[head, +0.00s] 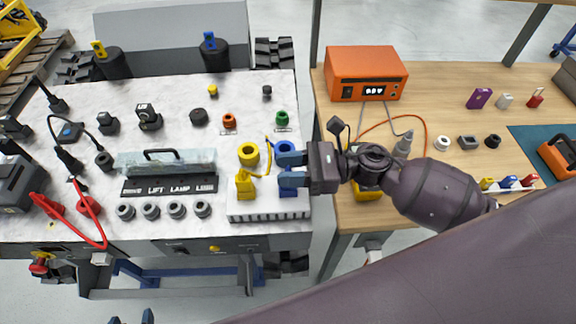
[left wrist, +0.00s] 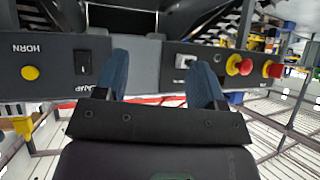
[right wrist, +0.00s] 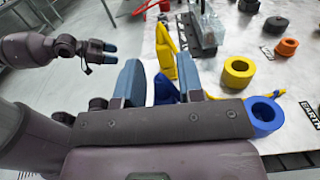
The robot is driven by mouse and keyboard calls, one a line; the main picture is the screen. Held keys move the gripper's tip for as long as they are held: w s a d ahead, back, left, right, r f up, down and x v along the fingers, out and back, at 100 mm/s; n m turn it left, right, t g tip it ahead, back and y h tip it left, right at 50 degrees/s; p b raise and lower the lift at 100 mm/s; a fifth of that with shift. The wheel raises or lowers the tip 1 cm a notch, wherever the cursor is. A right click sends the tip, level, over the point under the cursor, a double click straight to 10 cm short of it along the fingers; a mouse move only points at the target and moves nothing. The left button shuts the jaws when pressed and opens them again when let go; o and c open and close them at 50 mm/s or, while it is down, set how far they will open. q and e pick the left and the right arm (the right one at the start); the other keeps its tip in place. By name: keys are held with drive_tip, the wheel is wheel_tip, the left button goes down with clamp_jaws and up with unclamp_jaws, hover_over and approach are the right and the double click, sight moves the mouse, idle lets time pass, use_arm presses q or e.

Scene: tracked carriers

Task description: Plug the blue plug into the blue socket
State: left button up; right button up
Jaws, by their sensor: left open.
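The blue plug (head: 287,189) stands at the white rack (head: 265,211), partly hidden by my right gripper. The blue socket (head: 284,147) is a ring on the carrier top, just behind that gripper; in the right wrist view it shows at the right (right wrist: 265,114). My right gripper (head: 291,169) is over the plug, its fingers some way apart. The right wrist view shows blue plug (right wrist: 167,92) between the fingers, but contact on both sides is unclear. My left gripper (head: 131,319) is open and empty at the bottom edge, facing the carrier's front panel (left wrist: 135,60).
A yellow plug (head: 244,186) stands just left of the blue one, with a yellow socket (head: 249,153) behind it. A clear-covered panel (head: 166,164) and grey rings lie further left. A wooden table (head: 440,120) with an orange power unit (head: 365,72) stands at the right.

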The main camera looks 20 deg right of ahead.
drive_tip(key=shift+o, duration=0.7)
use_arm(q)
drive_tip(key=shift+s, duration=0.1)
use_arm(e)
drive_tip(key=v, duration=0.3)
drive_tip(key=shift+s+d+f+b, duration=0.1)
drive_tip(key=shift+d+f+b, duration=0.05)
drive_tip(key=shift+b, duration=0.15)
use_arm(q)
drive_tip(key=shift+w+d+r, duration=0.15)
drive_tip(key=shift+w+r, duration=0.35)
drive_tip(key=shift+w, duration=0.25)
use_arm(e)
drive_tip(key=v, duration=0.4)
drive_tip(key=shift+d+r, duration=0.1)
drive_tip(key=shift+r, duration=0.15)
